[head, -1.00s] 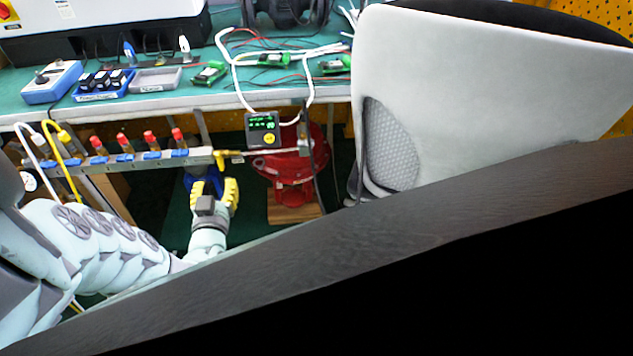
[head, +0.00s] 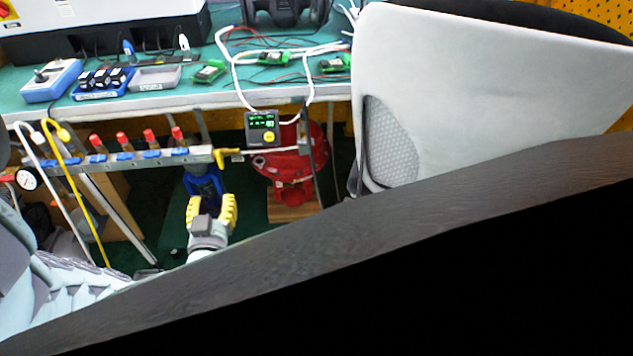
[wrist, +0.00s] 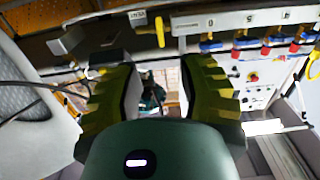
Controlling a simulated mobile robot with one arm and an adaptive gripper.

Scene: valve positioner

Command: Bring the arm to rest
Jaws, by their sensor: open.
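My gripper (head: 212,207) has yellow ridged fingers and is low in front of the bench, below the manifold rail. In the wrist view its two fingers (wrist: 160,95) stand apart with nothing between them. The red valve body (head: 288,165) is to the right of my gripper and apart from it. The positioner with a lit green display and yellow knob (head: 263,129) sits above the valve body. Part of my arm is hidden behind the dark slanted surface in the foreground.
The manifold rail (head: 130,159) with several red-capped fittings runs along the bench front. The green bench (head: 210,95) holds trays and circuit boards. A yellow hose (head: 85,200) and a pressure gauge (head: 26,178) are at the left.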

